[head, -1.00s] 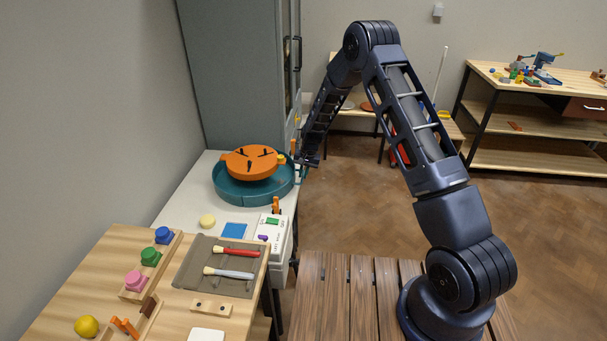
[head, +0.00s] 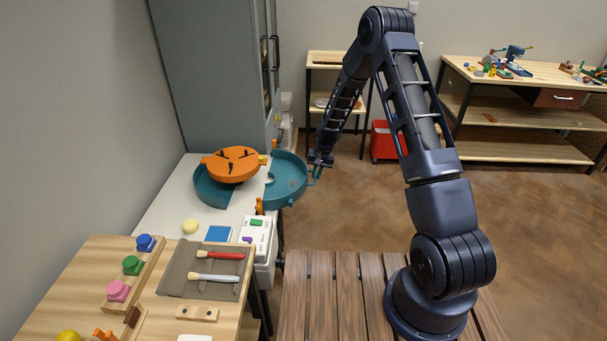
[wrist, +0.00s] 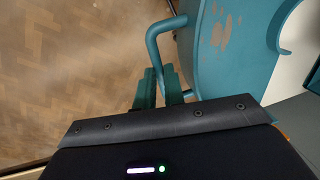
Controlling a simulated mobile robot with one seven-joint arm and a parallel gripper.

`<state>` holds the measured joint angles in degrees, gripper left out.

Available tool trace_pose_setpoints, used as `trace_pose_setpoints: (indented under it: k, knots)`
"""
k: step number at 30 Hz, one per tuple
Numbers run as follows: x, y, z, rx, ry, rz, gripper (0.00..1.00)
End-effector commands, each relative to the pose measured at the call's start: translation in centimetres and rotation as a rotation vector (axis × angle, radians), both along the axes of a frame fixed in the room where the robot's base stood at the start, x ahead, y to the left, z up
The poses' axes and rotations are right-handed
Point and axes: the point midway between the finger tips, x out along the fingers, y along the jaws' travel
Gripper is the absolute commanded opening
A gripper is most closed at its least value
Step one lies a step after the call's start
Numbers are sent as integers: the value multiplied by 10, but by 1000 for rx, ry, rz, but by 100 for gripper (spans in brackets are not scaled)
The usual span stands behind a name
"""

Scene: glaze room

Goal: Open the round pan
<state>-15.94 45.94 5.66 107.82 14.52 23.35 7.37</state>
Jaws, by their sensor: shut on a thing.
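The round pan is a teal splash pan in two halves. The left half (head: 210,190) stays around the orange wheel head (head: 232,165). The right half (head: 284,186) stands apart to the right, with a gap between it and the wheel head, and juts past the table's right edge. My gripper (head: 318,170) is at the right half's outer side, shut on its teal bar handle. In the wrist view the handle (wrist: 152,42) runs down to the teal fingers (wrist: 163,88), beside the pan half's scuffed floor (wrist: 225,45). The exact grip is partly hidden by my wrist.
A grey cabinet (head: 207,75) stands behind the white table (head: 160,215). A control box (head: 256,232) is in front of the pan. A nearer wooden table (head: 88,265) holds brushes and coloured knobs. Open floor (head: 400,200) lies to the right.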

Motion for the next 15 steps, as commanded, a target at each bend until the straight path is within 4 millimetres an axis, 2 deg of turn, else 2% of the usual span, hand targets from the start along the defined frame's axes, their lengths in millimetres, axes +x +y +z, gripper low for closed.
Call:
trace_pose_setpoints:
  k: [1, 6, 15]
  knots:
    - [0, -8, 0, 0, 0, -2, 0]
    - [0, -21, 0, 0, 0, -1, 0]
    - [0, -24, 0, 0, 1, 0, 0]
